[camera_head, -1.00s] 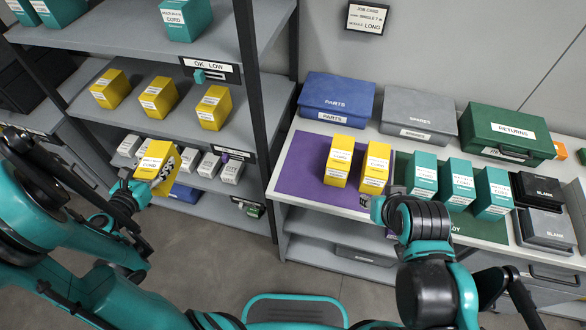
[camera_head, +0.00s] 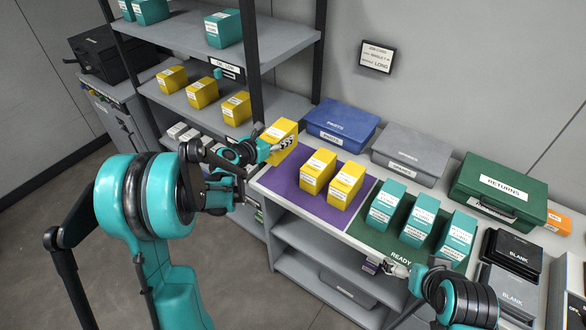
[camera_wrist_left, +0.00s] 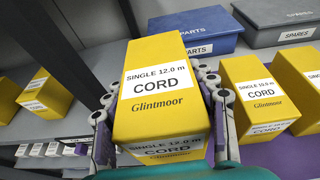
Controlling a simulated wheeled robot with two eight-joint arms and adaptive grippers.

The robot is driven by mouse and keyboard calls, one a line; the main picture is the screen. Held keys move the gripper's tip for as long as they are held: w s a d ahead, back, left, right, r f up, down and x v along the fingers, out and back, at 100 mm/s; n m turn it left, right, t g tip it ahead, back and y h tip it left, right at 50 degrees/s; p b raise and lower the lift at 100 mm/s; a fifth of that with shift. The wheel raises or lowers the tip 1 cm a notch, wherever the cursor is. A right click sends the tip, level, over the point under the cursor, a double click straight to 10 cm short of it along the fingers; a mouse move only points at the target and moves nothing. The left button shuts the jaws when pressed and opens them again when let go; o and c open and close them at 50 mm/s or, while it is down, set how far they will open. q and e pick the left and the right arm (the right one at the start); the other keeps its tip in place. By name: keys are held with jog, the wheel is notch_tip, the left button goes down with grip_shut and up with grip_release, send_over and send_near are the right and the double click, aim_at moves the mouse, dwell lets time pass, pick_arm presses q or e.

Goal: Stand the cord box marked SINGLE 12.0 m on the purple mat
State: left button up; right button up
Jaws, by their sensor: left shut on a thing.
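A yellow cord box (camera_head: 283,133), which also shows in the wrist view (camera_wrist_left: 155,75), reads SINGLE 12.0 m CORD Glintmoor. My left gripper (camera_head: 270,147) is shut on it, with fingers on both sides in the wrist view (camera_wrist_left: 160,112). The box is roughly upright at the left end of the purple mat (camera_head: 277,183); I cannot tell whether it touches the mat. Two more yellow cord boxes (camera_head: 317,171) (camera_head: 346,185) stand on the mat to the right. My right gripper (camera_head: 390,267) is by the counter's front edge; its opening is unclear.
A blue PARTS case (camera_head: 342,124) and a grey SPARES case (camera_head: 411,150) stand behind the mat. Several teal boxes (camera_head: 420,218) stand on the green mat (camera_head: 365,227). A shelf post (camera_head: 251,60) and shelves with boxes are close left of the held box.

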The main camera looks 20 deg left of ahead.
aim_at(292, 149)
pick_arm(q)
jog(key=shift+h, duration=0.3)
jog(key=w+d, duration=0.2)
jog(key=d, duration=0.1)
jog(key=shift+w+d+r, duration=0.15)
jog(key=shift+d+r, duration=0.1)
jog(key=shift+r, duration=0.15)
notch_tip(292, 149, down, 6)
jog(key=b, duration=0.2)
jog(key=shift+w+d+r+b, duration=0.1)
jog(key=shift+d+r+b, duration=0.1)
jog(key=shift+b, duration=0.1)
notch_tip(292, 149, down, 4)
jog(key=shift+f+b, duration=0.1)
jog(key=shift+b, duration=0.8)
jog(key=shift+f, duration=0.1)
jog(key=o, duration=1.3)
